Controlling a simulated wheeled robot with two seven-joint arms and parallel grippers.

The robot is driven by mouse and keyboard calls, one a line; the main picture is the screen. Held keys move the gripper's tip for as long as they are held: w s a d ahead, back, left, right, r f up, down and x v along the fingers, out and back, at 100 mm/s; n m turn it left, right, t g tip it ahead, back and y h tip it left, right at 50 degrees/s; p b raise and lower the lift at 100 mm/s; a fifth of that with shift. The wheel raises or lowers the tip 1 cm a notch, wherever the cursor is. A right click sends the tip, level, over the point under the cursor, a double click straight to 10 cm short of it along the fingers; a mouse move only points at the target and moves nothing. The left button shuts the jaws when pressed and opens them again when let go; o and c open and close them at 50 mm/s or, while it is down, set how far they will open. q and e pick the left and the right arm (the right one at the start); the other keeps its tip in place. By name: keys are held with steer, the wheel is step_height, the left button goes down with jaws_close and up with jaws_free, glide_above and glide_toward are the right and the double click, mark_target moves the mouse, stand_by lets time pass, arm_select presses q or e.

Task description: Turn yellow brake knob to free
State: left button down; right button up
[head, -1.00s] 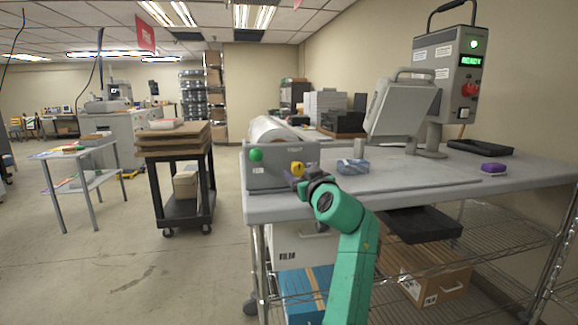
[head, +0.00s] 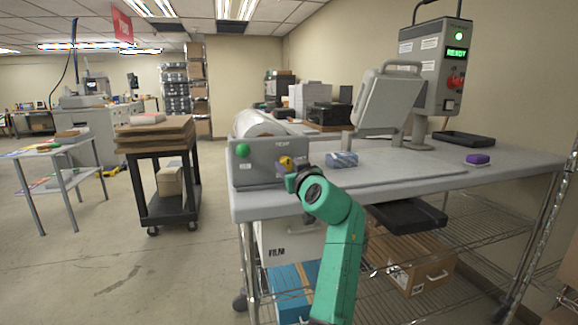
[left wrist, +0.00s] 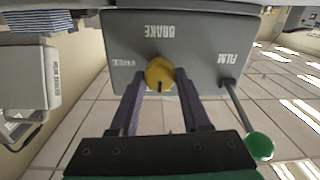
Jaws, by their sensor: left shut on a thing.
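The yellow brake knob (head: 286,162) sits on the front of the grey panel (head: 262,176) at the table's near left end. In the left wrist view the yellow knob (left wrist: 160,72) lies between my two fingertips, under the upside-down word BRAKE. A dark mark shows at its lower edge. A faint small word stands left of it and FILM to the right. My left gripper (head: 291,173) is shut on the knob; its fingers (left wrist: 160,88) sit on either side. My right gripper is not in view.
A green ball knob (head: 243,150) is left of the yellow one; on its rod it also shows in the left wrist view (left wrist: 260,146). A blue-white box (head: 342,160) and a purple object (head: 477,159) lie on the table (head: 400,185). A black cart (head: 165,210) stands left.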

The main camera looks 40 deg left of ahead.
arm_select(q)
steer(key=shift+m, duration=0.4)
steer(key=shift+m+p, duration=0.5)
steer(key=shift+m, duration=0.6)
steer(key=m+p, duration=0.2)
steer(key=m, duration=0.3)
steer(key=shift+r+m+p, duration=0.1)
steer(key=shift+m+p, duration=0.2)
steer(key=m+p, duration=0.3)
steer(key=m, duration=0.2)
steer(key=shift+r+m+t+p, duration=0.1)
steer(key=shift+m+t+p, duration=0.2)
steer(key=shift+t, duration=0.1)
steer(key=m+p, duration=0.2)
steer(key=m, duration=0.1)
steer(key=shift+m, duration=0.4)
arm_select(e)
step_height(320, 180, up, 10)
arm_select(q)
steer(key=shift+p, duration=0.3)
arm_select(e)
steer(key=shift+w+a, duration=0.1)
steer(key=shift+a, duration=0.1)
